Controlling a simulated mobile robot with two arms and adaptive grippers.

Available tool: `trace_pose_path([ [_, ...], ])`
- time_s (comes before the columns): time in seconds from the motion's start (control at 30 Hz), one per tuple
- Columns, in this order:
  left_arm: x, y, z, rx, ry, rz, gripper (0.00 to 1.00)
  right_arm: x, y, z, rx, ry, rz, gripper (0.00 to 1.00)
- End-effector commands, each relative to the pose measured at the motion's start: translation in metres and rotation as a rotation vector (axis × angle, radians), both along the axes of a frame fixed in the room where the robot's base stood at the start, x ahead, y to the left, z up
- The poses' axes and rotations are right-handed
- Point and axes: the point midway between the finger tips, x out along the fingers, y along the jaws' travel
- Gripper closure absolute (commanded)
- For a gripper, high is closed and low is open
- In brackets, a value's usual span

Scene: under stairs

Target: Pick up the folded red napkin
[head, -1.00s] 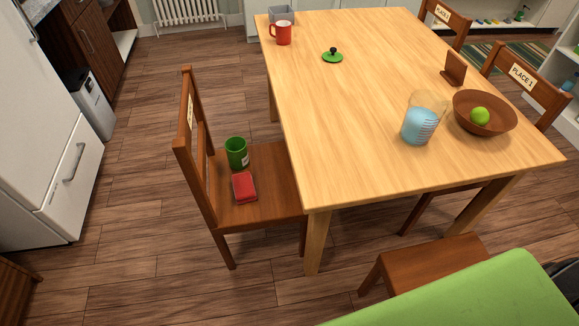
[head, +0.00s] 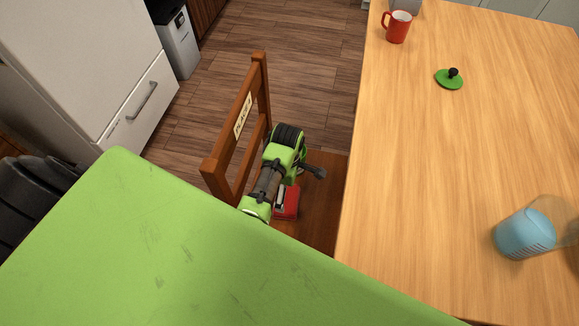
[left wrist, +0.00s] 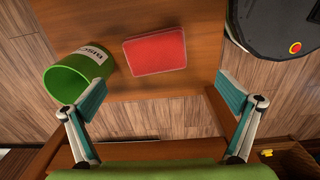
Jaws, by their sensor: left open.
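The folded red napkin (head: 291,205) lies on the seat of the wooden chair, partly hidden by my left arm in the head view. In the left wrist view the whole napkin (left wrist: 154,52) shows flat on the brown seat, beyond the fingertips and between them from side to side. My left gripper (head: 283,192) is over the chair seat, close to the napkin. In the left wrist view its teal finger pads are wide apart, and the gripper (left wrist: 162,103) is open with nothing between the fingers. My right gripper is not in view.
A green tin (left wrist: 72,78) with a white label stands on the seat beside the napkin, near one finger. The chair back (head: 238,125) rises left of my arm. The wooden table (head: 430,170) is close on the right, with a red mug (head: 397,27), green lid (head: 449,79) and measuring cup (head: 527,234).

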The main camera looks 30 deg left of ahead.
Motion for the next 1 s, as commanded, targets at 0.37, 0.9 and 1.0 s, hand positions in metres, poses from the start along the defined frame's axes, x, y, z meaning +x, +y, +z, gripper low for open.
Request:
trace_pose_path([
  [0.37, 0.006, -0.002, -0.027, -0.013, 0.022, 0.136, 0.00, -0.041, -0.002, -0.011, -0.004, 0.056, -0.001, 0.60],
  [0.9, 0.008, 0.002, -0.087, -0.014, 0.018, 0.133, 0.00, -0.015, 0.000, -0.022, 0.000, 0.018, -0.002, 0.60],
  [1.0, 0.009, 0.006, -0.100, -0.013, 0.017, 0.133, 0.00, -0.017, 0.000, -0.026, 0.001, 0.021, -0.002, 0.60],
])
